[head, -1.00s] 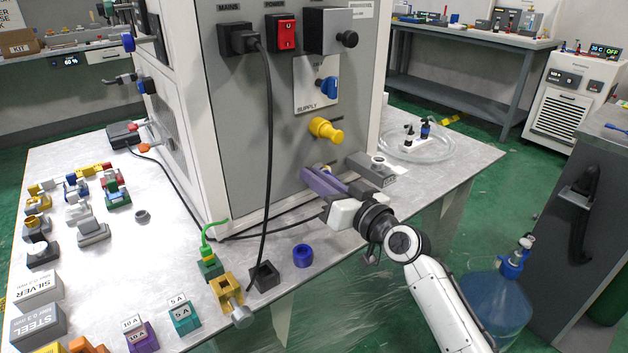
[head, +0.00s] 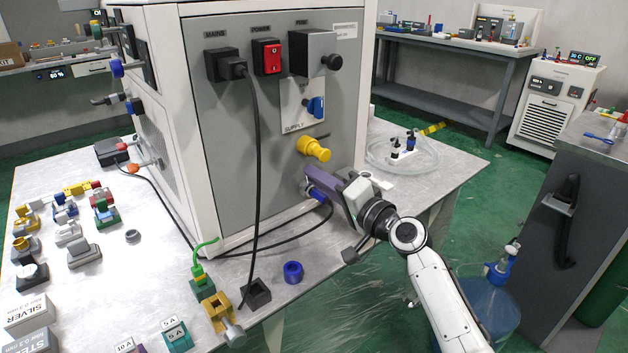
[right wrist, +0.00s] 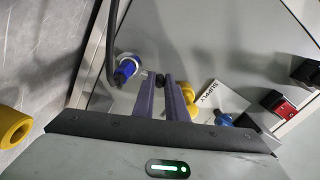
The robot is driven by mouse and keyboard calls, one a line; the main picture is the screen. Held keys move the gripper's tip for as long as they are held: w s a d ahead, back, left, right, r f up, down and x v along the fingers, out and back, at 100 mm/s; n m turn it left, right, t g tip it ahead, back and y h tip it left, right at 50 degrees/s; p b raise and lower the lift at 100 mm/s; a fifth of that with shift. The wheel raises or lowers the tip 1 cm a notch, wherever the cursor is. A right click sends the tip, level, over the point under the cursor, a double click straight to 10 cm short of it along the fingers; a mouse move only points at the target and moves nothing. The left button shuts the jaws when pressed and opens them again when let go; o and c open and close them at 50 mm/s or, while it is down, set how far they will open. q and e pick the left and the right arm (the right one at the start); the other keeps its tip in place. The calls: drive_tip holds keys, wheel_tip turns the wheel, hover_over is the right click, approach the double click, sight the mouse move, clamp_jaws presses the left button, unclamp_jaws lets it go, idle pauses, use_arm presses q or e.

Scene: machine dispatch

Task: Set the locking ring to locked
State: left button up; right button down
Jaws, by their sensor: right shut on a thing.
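A blue round connector (head: 316,195) with a pale metallic collar sits low on the machine's grey front panel, a cable hanging from it. It also shows in the right wrist view (right wrist: 127,68), just left of my fingers. My right gripper (right wrist: 160,80) has its two purple fingers close together, with a small dark piece between the tips. Whether this piece is part of the locking ring I cannot tell. In the head view my right gripper (head: 318,183) is at the panel beside the connector, partly covering it. My left gripper is in neither view.
A yellow knob (head: 313,148) sticks out just above my right gripper. Above it are a blue supply knob (head: 316,106) and a red power switch (head: 267,57). A black mains cable (head: 255,170) hangs left of my gripper. A loose blue ring (head: 293,272) lies near the table edge.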

drive_tip(key=shift+w+d+m, duration=0.25)
drive_tip(key=shift+d+m, duration=0.1)
drive_tip(key=shift+m, duration=0.45)
drive_tip(key=c, duration=2)
unclamp_jaws()
drive_tip(key=shift+c, duration=0.2)
drive_tip(key=v, duration=1)
drive_tip(key=shift+d+p, duration=0.15)
drive_tip(key=shift+p, duration=0.15)
drive_tip(key=shift+s, duration=0.15)
